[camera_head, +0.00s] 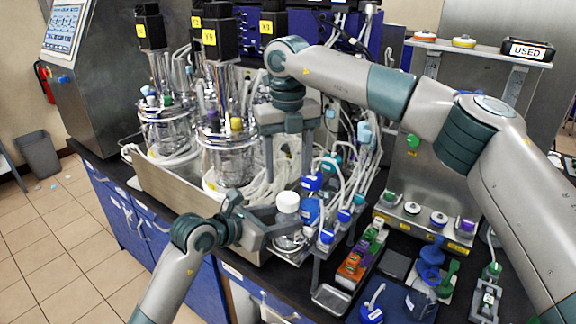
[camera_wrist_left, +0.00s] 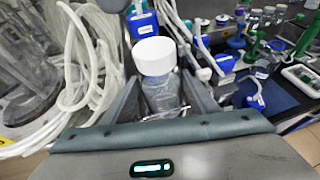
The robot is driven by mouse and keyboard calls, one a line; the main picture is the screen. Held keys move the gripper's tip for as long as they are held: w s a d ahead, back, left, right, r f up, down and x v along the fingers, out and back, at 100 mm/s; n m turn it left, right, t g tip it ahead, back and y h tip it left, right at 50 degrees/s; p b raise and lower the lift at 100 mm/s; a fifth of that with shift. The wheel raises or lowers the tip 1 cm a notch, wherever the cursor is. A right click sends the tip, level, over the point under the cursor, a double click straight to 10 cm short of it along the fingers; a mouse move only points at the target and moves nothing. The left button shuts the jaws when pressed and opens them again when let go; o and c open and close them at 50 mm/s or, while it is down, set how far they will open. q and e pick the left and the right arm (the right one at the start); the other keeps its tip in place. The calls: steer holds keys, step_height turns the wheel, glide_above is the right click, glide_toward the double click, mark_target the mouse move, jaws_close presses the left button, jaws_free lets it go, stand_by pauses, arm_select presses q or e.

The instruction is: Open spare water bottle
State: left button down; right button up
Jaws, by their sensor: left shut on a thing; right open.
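The water bottle (camera_head: 288,241) is clear with a wide white cap (camera_head: 287,202) on it. My left gripper (camera_head: 280,228) is shut on the bottle's body below the cap and holds it upright at the bench's front edge. In the left wrist view the bottle (camera_wrist_left: 163,95) stands between the two fingers, with the white cap (camera_wrist_left: 154,57) clear above them. My right gripper (camera_head: 288,160) points down with its fingers apart and empty, above the cap and apart from it. The bottle's lower part is partly hidden by the left gripper.
Two glass bioreactors (camera_head: 225,155) with white tubing stand behind and left of the bottle. Blue-capped bottles (camera_head: 312,184) stand close on its right. A rack of orange and green items (camera_head: 361,252) and a blue mat (camera_head: 405,299) lie farther right. Open floor is at the left.

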mark_target(288, 197)
steer(key=shift+r+m, duration=0.1)
steer(key=shift+m, duration=0.9)
steer(key=shift+f, duration=4.05)
steer(key=c, duration=1.1)
steer(key=n, duration=0.4)
steer(key=shift+n, duration=0.4)
steer(key=n, duration=0.4)
steer(key=shift+n, duration=0.4)
